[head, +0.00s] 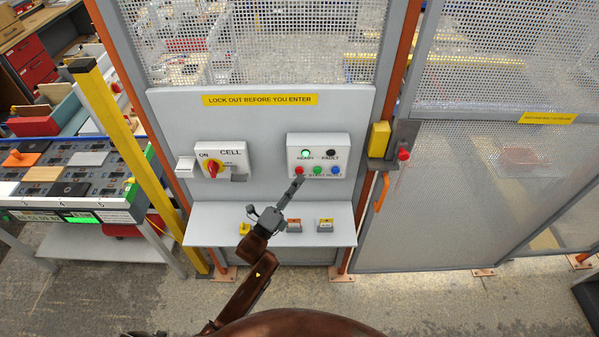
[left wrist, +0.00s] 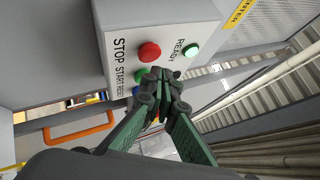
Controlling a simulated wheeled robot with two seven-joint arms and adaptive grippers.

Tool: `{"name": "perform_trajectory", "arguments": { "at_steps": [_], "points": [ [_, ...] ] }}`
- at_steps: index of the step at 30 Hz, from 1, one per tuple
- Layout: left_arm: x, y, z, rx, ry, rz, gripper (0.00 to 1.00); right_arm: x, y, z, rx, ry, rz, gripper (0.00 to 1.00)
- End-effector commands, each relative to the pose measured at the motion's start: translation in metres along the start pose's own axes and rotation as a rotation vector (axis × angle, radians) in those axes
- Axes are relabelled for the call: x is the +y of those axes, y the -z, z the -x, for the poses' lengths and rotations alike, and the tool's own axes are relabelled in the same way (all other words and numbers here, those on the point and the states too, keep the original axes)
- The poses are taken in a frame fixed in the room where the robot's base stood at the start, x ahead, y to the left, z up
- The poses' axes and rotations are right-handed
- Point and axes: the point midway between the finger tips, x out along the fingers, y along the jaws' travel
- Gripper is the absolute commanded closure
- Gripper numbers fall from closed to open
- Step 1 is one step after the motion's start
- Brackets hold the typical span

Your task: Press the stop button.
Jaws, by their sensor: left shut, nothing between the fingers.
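The stop button is a red round button (head: 299,170) at the left of the lower row on a white control box (head: 342,140). In the left wrist view, the red button (left wrist: 149,51) sits beside the printed word STOP and is fully visible. My left gripper (head: 298,182) is shut and empty, its tips just below the red button in the head view. In the left wrist view, the shut fingertips (left wrist: 160,78) appear close to the red button with a small gap in the picture, and partly cover the green button (left wrist: 140,75). My right gripper is not in view.
Green (head: 317,171) and blue (head: 335,170) buttons sit right of the red one. The READY lamp (head: 305,154) glows green; the FAULT lamp (head: 331,153) is dark. A grey shelf (head: 208,232) with small blocks lies below.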

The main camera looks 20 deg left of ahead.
Motion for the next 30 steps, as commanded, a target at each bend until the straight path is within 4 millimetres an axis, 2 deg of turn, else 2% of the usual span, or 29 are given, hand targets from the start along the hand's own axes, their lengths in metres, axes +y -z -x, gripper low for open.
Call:
{"name": "perform_trajectory", "arguments": {
  "at_steps": [30],
  "points": [
    [0.0044,-0.0045,-0.0057,-0.001,-0.001,0.0,1.0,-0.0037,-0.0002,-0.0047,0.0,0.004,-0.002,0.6]
  ]
}}
